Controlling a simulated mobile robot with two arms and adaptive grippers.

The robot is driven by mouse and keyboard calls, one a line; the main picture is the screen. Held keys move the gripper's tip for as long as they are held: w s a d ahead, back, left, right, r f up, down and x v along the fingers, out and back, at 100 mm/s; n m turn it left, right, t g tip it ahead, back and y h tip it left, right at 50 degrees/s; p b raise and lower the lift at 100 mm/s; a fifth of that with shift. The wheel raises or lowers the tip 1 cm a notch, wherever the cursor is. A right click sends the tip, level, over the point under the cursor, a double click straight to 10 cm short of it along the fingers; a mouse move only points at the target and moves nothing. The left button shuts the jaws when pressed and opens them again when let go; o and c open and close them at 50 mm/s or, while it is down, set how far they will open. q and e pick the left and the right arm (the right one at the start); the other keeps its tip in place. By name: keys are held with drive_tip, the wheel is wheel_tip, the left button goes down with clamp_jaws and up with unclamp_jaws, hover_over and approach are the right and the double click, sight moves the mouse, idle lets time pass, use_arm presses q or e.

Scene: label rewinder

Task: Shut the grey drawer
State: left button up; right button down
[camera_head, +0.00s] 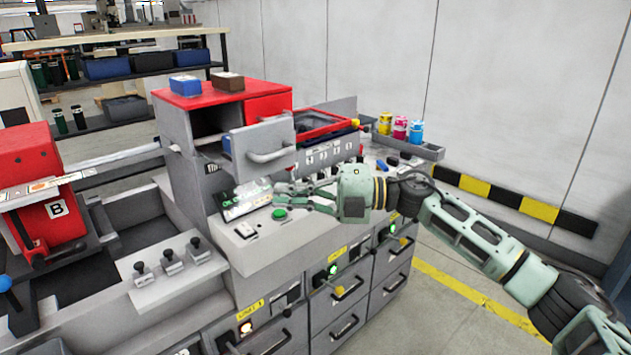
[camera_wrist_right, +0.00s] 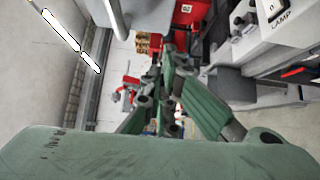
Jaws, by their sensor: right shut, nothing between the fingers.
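The grey drawer (camera_head: 251,139) stands pulled out of the red-topped grey cabinet (camera_head: 175,128), with a curved handle (camera_head: 271,155) on its front. A dark opening shows to the left behind it. My right gripper (camera_head: 280,196) is shut and empty, with its fingers pointing left in the head view. It appears just below and in front of the drawer handle, apart from it. In the right wrist view the fingers (camera_wrist_right: 168,105) come together, with a pale grey part at the top edge that I cannot identify for sure. My left gripper is not in view.
A blue box (camera_head: 185,85) and a brown box (camera_head: 229,82) sit on the red top. Below my gripper is a grey panel with a green button (camera_head: 279,214). Colored bottles (camera_head: 400,128) stand in a tray at right. Open floor lies at the right.

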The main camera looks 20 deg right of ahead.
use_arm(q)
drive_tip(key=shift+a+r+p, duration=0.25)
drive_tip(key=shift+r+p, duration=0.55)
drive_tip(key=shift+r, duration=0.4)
use_arm(e)
drive_tip(key=w, duration=0.1)
drive_tip(key=w+a, duration=0.1)
drive_tip(key=w, duration=0.1)
drive_tip(key=w+a, duration=0.1)
drive_tip(key=shift+w+a+f, duration=0.1)
drive_tip(key=shift+w, duration=0.05)
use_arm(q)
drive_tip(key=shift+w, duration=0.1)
